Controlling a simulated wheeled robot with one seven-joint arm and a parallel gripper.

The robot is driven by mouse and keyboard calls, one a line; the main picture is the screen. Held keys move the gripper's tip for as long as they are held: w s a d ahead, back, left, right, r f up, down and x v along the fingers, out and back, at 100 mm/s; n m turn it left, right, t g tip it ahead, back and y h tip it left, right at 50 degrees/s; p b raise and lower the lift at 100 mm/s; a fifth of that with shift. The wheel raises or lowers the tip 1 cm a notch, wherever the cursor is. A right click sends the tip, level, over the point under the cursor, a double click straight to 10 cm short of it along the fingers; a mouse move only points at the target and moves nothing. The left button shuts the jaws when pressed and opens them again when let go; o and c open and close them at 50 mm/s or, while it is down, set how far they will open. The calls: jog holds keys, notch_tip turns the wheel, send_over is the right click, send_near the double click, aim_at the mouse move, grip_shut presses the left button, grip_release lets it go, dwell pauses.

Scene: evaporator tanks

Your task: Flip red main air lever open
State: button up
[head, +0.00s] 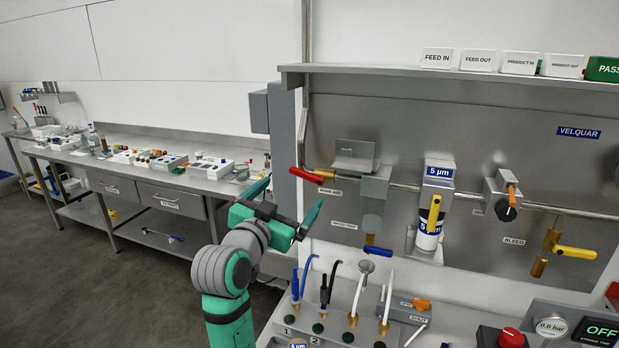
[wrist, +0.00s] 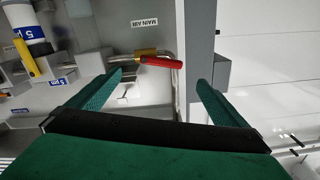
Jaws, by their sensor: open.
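The red main air lever (head: 307,175) sticks out to the left from a brass valve near the panel's left edge, under the shelf. In the wrist view the red lever (wrist: 162,63) lies lengthwise across the gap between my fingers, just beyond the fingertips. The brass valve body (wrist: 146,54) shows at its left end. The MAIN AIR label (head: 330,191) is just below the lever in the head view. My gripper (head: 289,200) is open and empty, below and left of the lever. Its two green fingers also frame the lever in the wrist view (wrist: 160,80). I see no contact.
A grey upright post (head: 282,150) stands close beside the lever, left of the panel. A metal shelf (head: 400,75) juts out above. A cluttered bench (head: 150,170) stands at the left; the floor before it is clear.

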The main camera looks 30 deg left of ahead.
aim_at(306, 175)
jog(key=x, duration=1)
jog(key=shift+w+a+r, duration=0.1)
jog(key=shift+w+r, duration=0.15)
jog(key=shift+w, duration=0.1)
jog(key=shift+c, duration=0.6)
